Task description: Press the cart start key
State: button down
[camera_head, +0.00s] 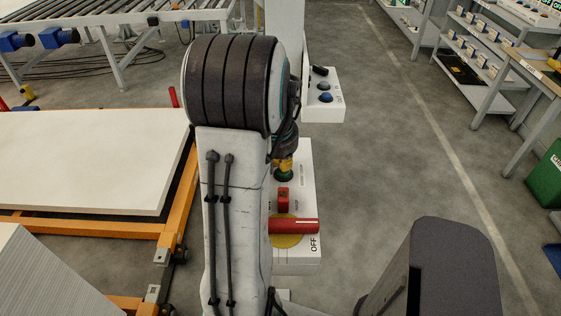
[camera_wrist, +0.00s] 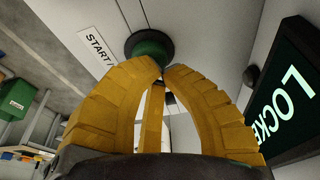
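A round green button (camera_wrist: 149,46) with a dark collar sits on a pale panel in the wrist view, beside a white label (camera_wrist: 97,46) reading "START/" with the rest cut off. My gripper (camera_wrist: 163,72) has its yellow fingers brought together at the tips, with nothing between them, right by the button's edge. I cannot tell whether they touch it. In the head view the yellow fingers (camera_head: 285,162) point down over the green button (camera_head: 284,177) at the top of a white control box (camera_head: 308,185), partly hidden by my arm.
The box also carries a red button (camera_head: 283,200) and a red rotary handle (camera_head: 293,226) marked OFF. A dark sign (camera_wrist: 285,100) reads "LOCKE", cut off. A second box with blue buttons (camera_head: 325,98) stands behind.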

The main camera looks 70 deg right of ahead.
jog(key=shift+a+f+b, duration=0.1)
jog(key=shift+f+b, duration=1.05)
jog(key=shift+b, duration=0.9)
jog(key=shift+s, duration=0.1)
jog(key=shift+r+p, duration=0.6)
jog(key=r+p, duration=0.1)
jog(key=r, duration=0.1)
jog(key=r+p, duration=0.1)
jog(key=p, duration=0.1)
jog(key=shift+w+r, duration=0.2)
jog(key=shift+r, duration=0.15)
jog(key=v, duration=0.9)
jog(key=shift+r+b, duration=0.25)
jog(key=shift+b, duration=0.2)
